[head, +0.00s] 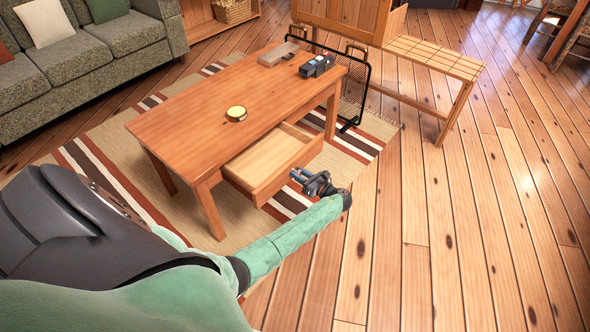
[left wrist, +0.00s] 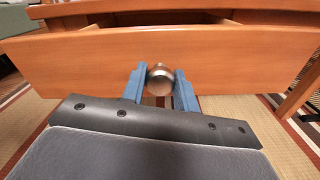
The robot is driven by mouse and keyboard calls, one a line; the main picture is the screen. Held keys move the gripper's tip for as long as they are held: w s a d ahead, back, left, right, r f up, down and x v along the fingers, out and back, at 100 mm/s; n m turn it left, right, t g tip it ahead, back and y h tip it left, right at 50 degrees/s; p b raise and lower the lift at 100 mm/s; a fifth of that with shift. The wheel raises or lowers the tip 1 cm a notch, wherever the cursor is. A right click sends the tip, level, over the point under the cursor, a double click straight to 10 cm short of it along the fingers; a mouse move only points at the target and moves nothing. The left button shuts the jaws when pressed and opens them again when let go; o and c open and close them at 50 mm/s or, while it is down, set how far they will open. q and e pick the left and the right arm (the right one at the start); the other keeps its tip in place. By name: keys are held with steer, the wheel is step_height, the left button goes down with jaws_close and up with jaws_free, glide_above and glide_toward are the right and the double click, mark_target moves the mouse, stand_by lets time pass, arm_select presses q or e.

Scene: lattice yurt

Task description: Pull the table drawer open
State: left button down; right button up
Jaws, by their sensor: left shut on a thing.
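The wooden table (head: 185,122) stands on a striped rug. Its drawer (head: 262,158) sticks out on the side facing me, and its empty inside shows in the head view. In the left wrist view the drawer front (left wrist: 230,62) fills the width, with a round metal knob (left wrist: 160,80) at its middle. My left gripper (head: 297,175) is at the drawer front, and its blue fingers (left wrist: 160,88) are shut on the knob, one on each side. My right gripper is not in view.
On the tabletop are a yellow round tin (head: 236,114), a black device (head: 317,66) and a flat brownish box (head: 278,54). A black mesh screen (head: 352,90) and a slatted bench (head: 435,55) stand behind. A sofa (head: 85,60) is at left. The floor at right is clear.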

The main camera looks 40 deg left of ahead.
arm_select(q)
steer(key=d+p, duration=0.1)
steer(key=d, duration=0.2)
steer(key=shift+s+r, duration=0.1)
steer(key=shift+r, duration=0.05)
steer(key=shift+d, duration=0.6)
steer(key=c, duration=1.1)
jaws_free()
steer(key=shift+o, duration=0.2)
steer(key=d, duration=0.7)
steer(key=shift+s+d, duration=0.35)
